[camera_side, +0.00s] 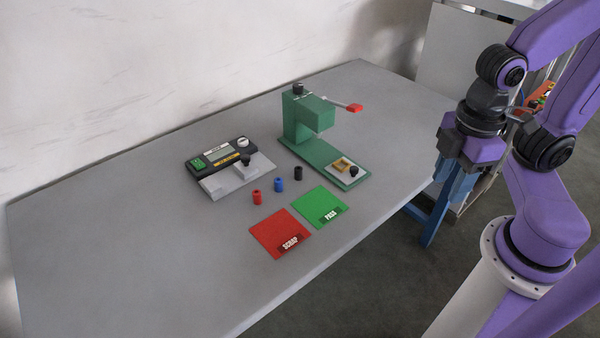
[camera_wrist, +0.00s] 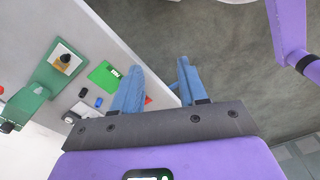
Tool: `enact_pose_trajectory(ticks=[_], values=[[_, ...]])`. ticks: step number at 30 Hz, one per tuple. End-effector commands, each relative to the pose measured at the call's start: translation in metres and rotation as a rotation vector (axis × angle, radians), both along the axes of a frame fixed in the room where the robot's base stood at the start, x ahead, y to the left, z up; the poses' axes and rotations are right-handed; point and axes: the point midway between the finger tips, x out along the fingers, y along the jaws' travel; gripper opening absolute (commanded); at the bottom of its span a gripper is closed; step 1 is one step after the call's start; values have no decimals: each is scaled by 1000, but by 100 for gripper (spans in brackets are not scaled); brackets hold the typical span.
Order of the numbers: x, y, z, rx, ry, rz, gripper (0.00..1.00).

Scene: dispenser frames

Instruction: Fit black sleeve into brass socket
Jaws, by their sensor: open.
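The black sleeve (camera_side: 298,173) stands upright on the table, to the right of a blue sleeve (camera_side: 279,185) and a red sleeve (camera_side: 257,197). The black sleeve also shows as a small dark shape in the wrist view (camera_wrist: 83,92). The brass socket (camera_side: 342,164) sits on the base of the green press, beside a black knob (camera_side: 353,171). My gripper (camera_side: 456,190) is open and empty, beyond the table's right edge and well away from the sleeves. Its two blue fingers stand apart in the wrist view (camera_wrist: 157,75).
The green press (camera_side: 306,118) has a lever with a red tip (camera_side: 355,108). A gauge with a display (camera_side: 222,158) stands to its left. A green PASS mat (camera_side: 318,203) and red SCRAP mat (camera_side: 272,232) lie in front. The table's left part (camera_side: 110,240) is clear.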

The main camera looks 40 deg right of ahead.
Motion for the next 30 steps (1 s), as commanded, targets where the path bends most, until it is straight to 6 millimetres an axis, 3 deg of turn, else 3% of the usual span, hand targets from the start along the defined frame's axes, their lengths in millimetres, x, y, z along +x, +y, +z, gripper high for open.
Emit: enact_pose_trajectory(ticks=[10, 12, 22, 26, 30], values=[[0, 0, 0, 0, 0, 0, 43], [0, 0, 0, 0, 0, 0, 55], [4, 3, 1, -1, 0, 2, 55], [25, 16, 4, -5, 0, 14, 55], [68, 38, 8, -9, -1, 44, 55]])
